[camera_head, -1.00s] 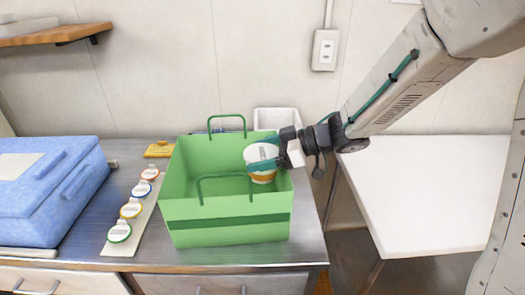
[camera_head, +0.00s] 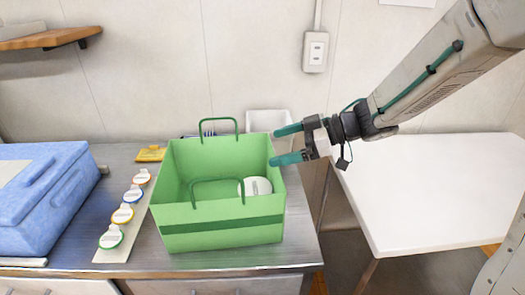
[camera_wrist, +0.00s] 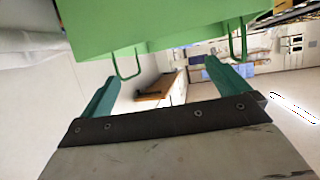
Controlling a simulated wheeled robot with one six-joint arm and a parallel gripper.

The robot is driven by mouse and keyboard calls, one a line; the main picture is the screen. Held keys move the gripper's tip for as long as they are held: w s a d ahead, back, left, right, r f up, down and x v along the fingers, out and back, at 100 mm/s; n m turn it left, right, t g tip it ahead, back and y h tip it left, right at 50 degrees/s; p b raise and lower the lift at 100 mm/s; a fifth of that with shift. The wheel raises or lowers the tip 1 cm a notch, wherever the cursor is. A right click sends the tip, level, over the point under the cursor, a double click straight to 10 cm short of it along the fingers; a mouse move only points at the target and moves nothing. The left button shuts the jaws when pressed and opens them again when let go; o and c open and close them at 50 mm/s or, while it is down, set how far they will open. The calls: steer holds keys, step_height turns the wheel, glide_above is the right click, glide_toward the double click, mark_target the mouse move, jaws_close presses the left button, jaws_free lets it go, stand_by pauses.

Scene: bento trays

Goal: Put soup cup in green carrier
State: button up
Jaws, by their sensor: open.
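The green carrier (camera_head: 222,230) stands on the steel counter with two thin handles up. The soup cup (camera_head: 257,186), with a white lid, is inside it at the right side; the carrier's front wall hides its lower part. My gripper (camera_head: 288,145) is open and empty above and at the right edge of the carrier, apart from the cup. In the wrist view my gripper's teal fingers (camera_wrist: 165,90) are spread with nothing between them, and the green carrier (camera_wrist: 160,25) shows at the top.
A blue cooler box (camera_head: 45,205) stands at the left. A strip with several round lidded pieces (camera_head: 110,238) lies between it and the carrier. A white bin (camera_head: 268,120) is behind the carrier. A bare white table (camera_head: 430,190) is at the right.

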steer(key=w+d+r+m+t+h, duration=0.45)
steer(key=d+r+t, duration=0.25)
steer(key=d, duration=0.2)
steer(key=s+d+r+m+t+h, duration=0.25)
steer(key=d+m+h, duration=0.35)
steer(key=d+h, duration=0.35)
steer(key=s+d+f+m+g+h, duration=0.1)
steer(key=s+d+f+m+g, duration=0.15)
steer(key=s, duration=0.35)
steer(key=s+d+f+m+g+h, duration=0.1)
steer(key=s+d+m+g+h, duration=0.15)
steer(key=s, duration=0.45)
steer(key=s+a+f+g+y, duration=0.1)
steer(key=s+a+g+y, duration=0.1)
steer(key=s, duration=0.5)
steer(key=s+a+f+g+y, duration=0.2)
steer(key=s+a+g, duration=0.2)
steer(key=s, duration=0.4)
steer(key=shift+a, duration=0.45)
steer(key=shift+w, duration=0.1)
